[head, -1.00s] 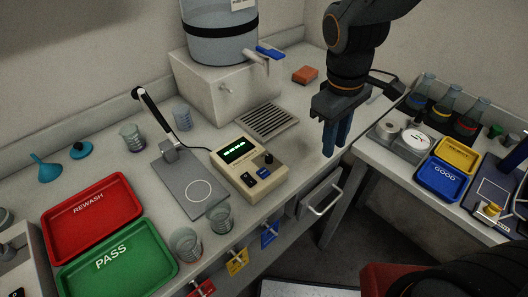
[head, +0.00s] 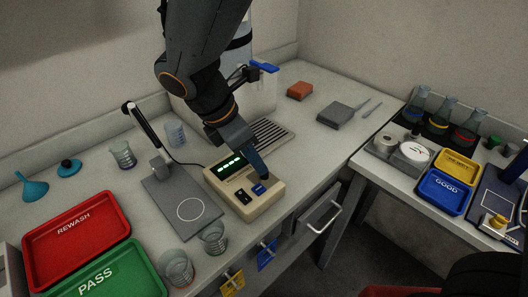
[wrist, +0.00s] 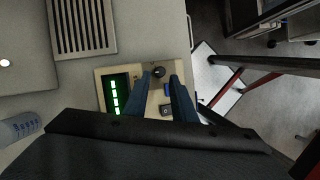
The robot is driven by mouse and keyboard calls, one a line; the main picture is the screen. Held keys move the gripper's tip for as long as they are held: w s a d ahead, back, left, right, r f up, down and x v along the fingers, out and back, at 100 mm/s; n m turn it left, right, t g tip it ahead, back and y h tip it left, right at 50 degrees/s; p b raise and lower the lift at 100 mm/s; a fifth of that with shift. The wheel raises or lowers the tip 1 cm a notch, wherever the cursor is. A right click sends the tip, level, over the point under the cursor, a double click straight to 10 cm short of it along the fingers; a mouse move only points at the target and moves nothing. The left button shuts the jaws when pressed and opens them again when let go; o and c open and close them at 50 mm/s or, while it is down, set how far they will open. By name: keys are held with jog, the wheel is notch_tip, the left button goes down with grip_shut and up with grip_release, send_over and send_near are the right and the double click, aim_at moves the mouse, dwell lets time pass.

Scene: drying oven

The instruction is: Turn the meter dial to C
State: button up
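The meter (head: 250,205) is a beige box with a lit green display on the bench, beside the grey probe stand plate (head: 165,200). Its black dial (wrist: 158,72) shows in the wrist view between the tips of my gripper (wrist: 160,80). In the head view my gripper (head: 262,172) points down over the meter's right side and hides the dial. The two blue fingers are apart with a gap around the dial. I cannot tell whether they touch it, nor read its letters. A blue button and a dark button (head: 242,197) sit on the meter's front.
Beakers (head: 212,237) stand left of the meter, with a red REWASH tray (head: 78,262) and a green PASS tray (head: 150,270) further left. A slotted drain grate (head: 272,132) lies behind it. The bench right of the meter is clear up to a grey block (head: 340,115).

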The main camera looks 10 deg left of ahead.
aim_at(260, 178)
jog(key=shift+x, duration=1.9)
